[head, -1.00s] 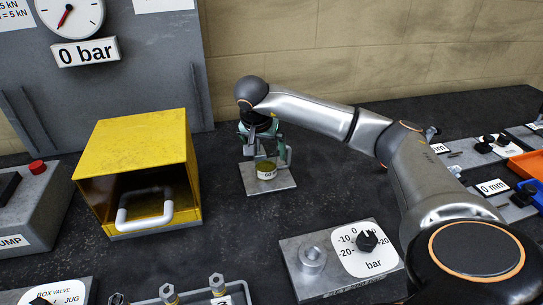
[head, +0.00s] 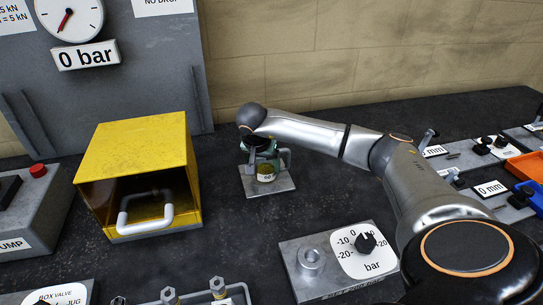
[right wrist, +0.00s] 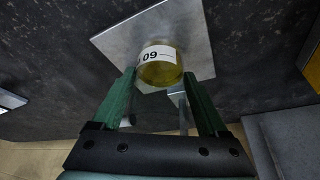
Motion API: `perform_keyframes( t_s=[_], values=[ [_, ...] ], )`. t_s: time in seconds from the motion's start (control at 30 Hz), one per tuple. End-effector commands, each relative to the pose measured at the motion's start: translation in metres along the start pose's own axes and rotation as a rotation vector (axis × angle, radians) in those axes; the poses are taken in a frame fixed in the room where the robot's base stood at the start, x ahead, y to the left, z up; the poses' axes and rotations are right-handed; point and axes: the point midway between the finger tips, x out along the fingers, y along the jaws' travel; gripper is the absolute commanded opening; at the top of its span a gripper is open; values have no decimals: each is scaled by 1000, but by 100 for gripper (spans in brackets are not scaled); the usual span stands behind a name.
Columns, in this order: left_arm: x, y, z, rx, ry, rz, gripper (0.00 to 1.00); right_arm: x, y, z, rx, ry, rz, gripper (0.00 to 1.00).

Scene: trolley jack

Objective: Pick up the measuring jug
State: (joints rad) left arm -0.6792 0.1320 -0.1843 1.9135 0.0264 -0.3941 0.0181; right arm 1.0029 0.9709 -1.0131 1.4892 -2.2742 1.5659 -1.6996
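The measuring jug (head: 265,174) is a small clear vessel with yellow liquid and a white label. It stands upright on a square metal plate (head: 284,185), and its handle is on the right side. In the right wrist view the jug (right wrist: 160,68) shows the label "60" and lies between and just beyond the green fingertips. My right gripper (right wrist: 160,76) is open above the jug, with a finger on either side; whether a finger touches it I cannot tell. In the head view my right gripper (head: 262,152) partly hides the jug's top. My left gripper is not in view.
A yellow box (head: 140,150) with a white handle stands left of the jug. A grey block with a bar dial (head: 365,243) is in front, to the right. A gauge panel (head: 160,70) stands behind. Bare dark bench lies around the plate.

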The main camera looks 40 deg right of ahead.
Motion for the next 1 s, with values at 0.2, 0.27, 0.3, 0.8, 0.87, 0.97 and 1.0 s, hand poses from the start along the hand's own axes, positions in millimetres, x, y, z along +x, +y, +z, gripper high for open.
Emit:
perform_keyframes(
  t_s=[0.2, 0.27, 0.3, 0.8, 0.87, 0.97, 1.0],
  values=[
    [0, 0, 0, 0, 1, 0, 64, 0, 0, 0, 0, 0, 0, 50],
    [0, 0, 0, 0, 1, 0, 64, 0, 0, 0, 0, 0, 0, 44],
    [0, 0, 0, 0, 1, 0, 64, 0, 0, 0, 0, 0, 0, 39],
    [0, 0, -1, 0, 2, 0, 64, -1, 0, -1, 1, 1, -1, 0],
    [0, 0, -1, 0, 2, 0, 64, -1, 0, -1, 1, 1, -1, 0],
    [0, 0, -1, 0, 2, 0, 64, -2, 0, 0, 1, 1, -1, 0],
    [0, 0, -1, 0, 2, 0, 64, -3, 0, 0, 1, 1, -1, 0]
  ],
)
